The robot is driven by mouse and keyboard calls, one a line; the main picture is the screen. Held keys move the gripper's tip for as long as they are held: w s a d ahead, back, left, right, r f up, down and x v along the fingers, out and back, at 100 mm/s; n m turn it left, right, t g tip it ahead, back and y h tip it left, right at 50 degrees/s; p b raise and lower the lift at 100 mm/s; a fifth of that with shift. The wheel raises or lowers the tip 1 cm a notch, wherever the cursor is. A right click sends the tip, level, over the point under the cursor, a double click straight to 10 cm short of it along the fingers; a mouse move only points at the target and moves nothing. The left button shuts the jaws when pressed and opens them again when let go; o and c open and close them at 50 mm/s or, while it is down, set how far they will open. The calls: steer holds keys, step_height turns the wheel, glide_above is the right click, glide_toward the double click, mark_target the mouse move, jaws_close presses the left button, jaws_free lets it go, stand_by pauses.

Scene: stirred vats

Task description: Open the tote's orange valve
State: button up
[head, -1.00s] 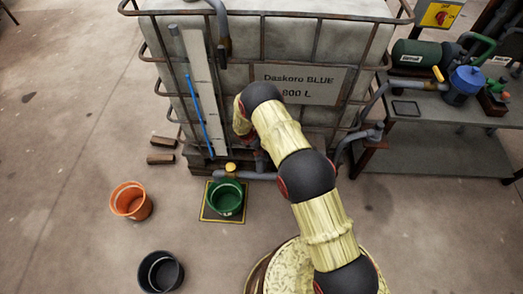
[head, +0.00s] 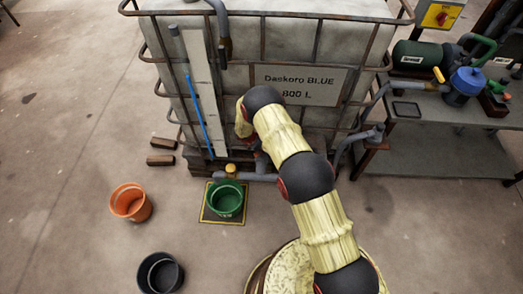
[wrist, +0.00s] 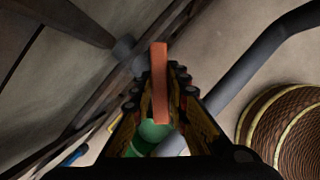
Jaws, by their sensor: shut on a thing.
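The tote (head: 345,42) is a white caged tank labelled Daskoro BLUE 800 L at the top middle of the head view. A blue level strip (head: 199,112) runs down its front. The orange valve handle (wrist: 159,85) shows in the wrist view as a flat bar standing between my gripper's fingers. My gripper (wrist: 162,78) is shut on this handle. In the head view my arm hides the valve and most of the gripper, low at the tote's front. The grey outlet pipe (head: 258,177) with a yellow cap (head: 231,169) ends above a green bucket (head: 227,201).
The green bucket stands on a yellow-edged mat (head: 210,214). An orange bucket (head: 130,203) and a black bucket (head: 160,272) stand on the floor to the left. Two brown blocks lie beside the tote. A bench (head: 440,120) with a pump stands right. The left floor is mostly clear.

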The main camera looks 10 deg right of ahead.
jaws_close()
steer(key=shift+n, duration=0.3)
steer(key=n+t+y+b, duration=0.1)
steer(key=n, duration=0.3)
steer(key=shift+f, duration=0.1)
steer(key=shift+s+n+t+y+b, duration=0.1)
steer(key=shift+n+t+y+b, duration=0.25)
steer(key=shift+n+b, duration=0.65)
steer(key=shift+n+t+y+b, duration=0.25)
steer(key=shift+n+y+b, duration=0.25)
steer(key=shift+n, duration=0.8)
steer(key=o, duration=0.7)
jaws_free()
steer(key=shift+o, duration=0.2)
steer(key=v, duration=1.2)
